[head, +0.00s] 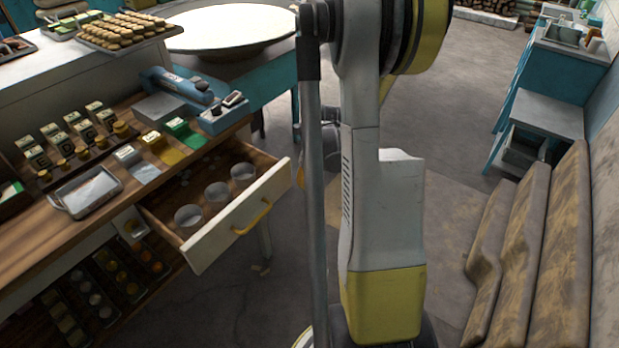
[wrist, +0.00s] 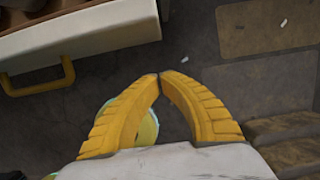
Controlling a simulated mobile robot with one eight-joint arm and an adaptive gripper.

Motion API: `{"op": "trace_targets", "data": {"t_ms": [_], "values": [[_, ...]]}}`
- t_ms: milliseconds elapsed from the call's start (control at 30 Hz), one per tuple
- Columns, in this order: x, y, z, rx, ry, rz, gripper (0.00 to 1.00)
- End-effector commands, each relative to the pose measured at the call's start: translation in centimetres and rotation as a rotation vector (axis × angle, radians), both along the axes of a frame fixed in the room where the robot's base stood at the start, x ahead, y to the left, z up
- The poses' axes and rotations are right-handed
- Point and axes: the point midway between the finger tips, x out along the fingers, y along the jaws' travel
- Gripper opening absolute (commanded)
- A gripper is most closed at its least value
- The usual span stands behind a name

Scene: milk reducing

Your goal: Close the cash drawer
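The cash drawer (head: 225,226) stands pulled out from the wooden counter in the head view. It has a white front, a yellow handle (head: 252,217) and several round clear cups inside. In the wrist view the drawer's white front (wrist: 85,42) is at the upper left, with its yellow handle (wrist: 38,86) below it. My gripper (wrist: 159,76) has its two yellow fingers meeting at the tips, with nothing between them. It is to the right of the handle and apart from it in the picture. My arm hides the gripper in the head view.
The wooden counter (head: 32,238) carries a metal tray (head: 86,191), a blue device (head: 185,92) and colored stacks. A round table (head: 228,30) is behind. The grey floor (head: 460,95) between is open.

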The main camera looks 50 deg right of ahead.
Motion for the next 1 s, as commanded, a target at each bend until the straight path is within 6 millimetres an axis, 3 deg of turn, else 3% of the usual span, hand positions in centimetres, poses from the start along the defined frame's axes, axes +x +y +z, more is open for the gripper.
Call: {"op": "trace_targets", "data": {"t_ms": [233, 767, 1000], "values": [[3.3, 0.3, -0.2, 0.000, 0.000, 0.002, 0.00], [4.1, 0.3, 0.0, 0.000, 0.000, 0.001, 0.00], [7.0, -0.3, 0.0, 0.000, 0.000, 0.002, 0.00]]}}
